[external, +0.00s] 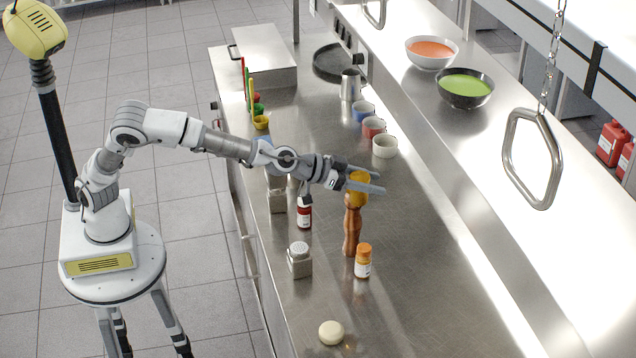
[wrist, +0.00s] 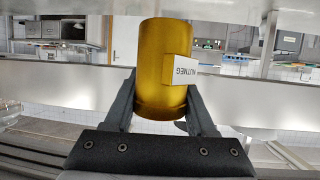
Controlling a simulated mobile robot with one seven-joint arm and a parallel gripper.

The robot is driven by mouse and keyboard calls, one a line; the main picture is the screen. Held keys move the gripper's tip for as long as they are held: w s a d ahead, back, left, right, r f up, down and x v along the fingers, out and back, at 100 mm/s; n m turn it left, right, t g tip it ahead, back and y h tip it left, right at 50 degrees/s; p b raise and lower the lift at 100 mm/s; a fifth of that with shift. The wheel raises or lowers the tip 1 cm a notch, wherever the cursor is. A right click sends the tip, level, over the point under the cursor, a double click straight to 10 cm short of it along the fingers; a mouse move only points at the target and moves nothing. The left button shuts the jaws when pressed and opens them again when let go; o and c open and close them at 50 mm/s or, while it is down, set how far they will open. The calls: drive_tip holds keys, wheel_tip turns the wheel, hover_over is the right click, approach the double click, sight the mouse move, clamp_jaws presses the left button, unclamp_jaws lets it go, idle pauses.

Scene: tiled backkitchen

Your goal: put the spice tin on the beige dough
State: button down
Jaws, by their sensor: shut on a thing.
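The spice tin is a golden-yellow cylinder with a white label reading NUTMEG; it shows large in the wrist view (wrist: 163,65). In the external view the tin (external: 358,187) is between the fingers of my gripper (external: 364,181). My gripper is shut on it and holds it in front of or over the top of a brown wooden pepper mill (external: 352,230); I cannot tell the exact gap. The beige dough (external: 331,332) is a small round ball on the steel counter near the front, well below the gripper in the external view.
Several cups, one white (external: 385,146), line the back. Bowls (external: 466,88) sit on the upper shelf. Counter (external: 420,290) right of the dough is clear.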

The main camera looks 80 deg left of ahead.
drive_tip(key=s+d+f+m+h+p, duration=0.2)
drive_tip(key=s+d+m+h, duration=0.15)
drive_tip(key=s+d, duration=1.85)
drive_tip(key=g, duration=0.1)
hover_over(343, 329)
wheel_tip(343, 329, down, 18)
drive_tip(key=shift+s+r+b, duration=0.15)
drive_tip(key=shift+r+b, duration=0.05)
drive_tip(key=shift+b, duration=0.25)
drive_tip(key=shift+w+f, duration=0.2)
drive_tip(key=shift+f, duration=0.15)
drive_tip(key=shift+f+h, duration=0.25)
drive_tip(key=shift+f, duration=1.5)
drive_tip(key=shift+f, duration=0.1)
